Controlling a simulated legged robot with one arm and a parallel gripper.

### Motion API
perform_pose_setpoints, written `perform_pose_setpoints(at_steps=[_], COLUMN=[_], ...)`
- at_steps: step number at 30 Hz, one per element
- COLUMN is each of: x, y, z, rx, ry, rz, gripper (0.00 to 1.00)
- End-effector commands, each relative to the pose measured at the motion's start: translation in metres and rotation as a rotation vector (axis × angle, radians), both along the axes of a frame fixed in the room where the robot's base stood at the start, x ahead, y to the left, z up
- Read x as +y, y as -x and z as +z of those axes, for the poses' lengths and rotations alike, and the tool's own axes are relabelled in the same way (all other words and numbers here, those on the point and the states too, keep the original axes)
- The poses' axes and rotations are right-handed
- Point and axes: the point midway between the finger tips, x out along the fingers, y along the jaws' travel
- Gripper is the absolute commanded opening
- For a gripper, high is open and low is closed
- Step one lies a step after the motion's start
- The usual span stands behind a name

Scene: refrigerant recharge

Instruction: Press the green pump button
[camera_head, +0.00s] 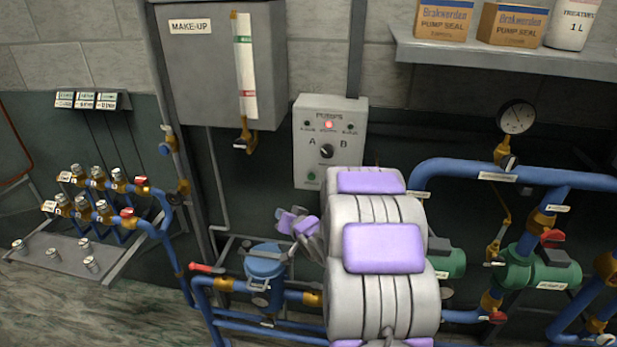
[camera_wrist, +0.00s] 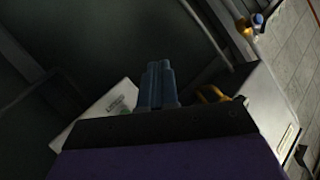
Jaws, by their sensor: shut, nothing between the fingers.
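The pale grey pump panel (camera_head: 345,170) hangs on the wall in the head view, marked PUMPS. The green pump button (camera_head: 311,176) is at its lower left, below a black knob (camera_head: 326,151) between the letters A and B. A red lamp (camera_head: 328,125) glows near the top. My gripper (camera_wrist: 158,72) is shut and empty in the wrist view. In the head view my gripper (camera_head: 290,220) is small, below and left of the button.
A grey MAKE-UP tank (camera_head: 190,75) with a tap (camera_head: 243,142) hangs left of the panel. A shelf (camera_head: 500,60) with boxes is at the upper right. Blue pipes (camera_head: 460,168) and green pumps (camera_head: 535,272) stand at the right. A blue strainer (camera_head: 264,265) stands below the gripper.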

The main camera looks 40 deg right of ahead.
Motion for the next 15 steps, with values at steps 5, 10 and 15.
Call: perform_pose_setpoints(at_steps=[5,10,15], x=[-0.033,-0.049,-0.053], y=[0.000,0.012,0.023], z=[0.002,0.013,0.021], rx=[-0.268,-0.478,-0.585], ry=[-0.173,-0.305,-0.367], rz=[-0.001,0.011,0.021], gripper=[0.00,0.00,0.00])
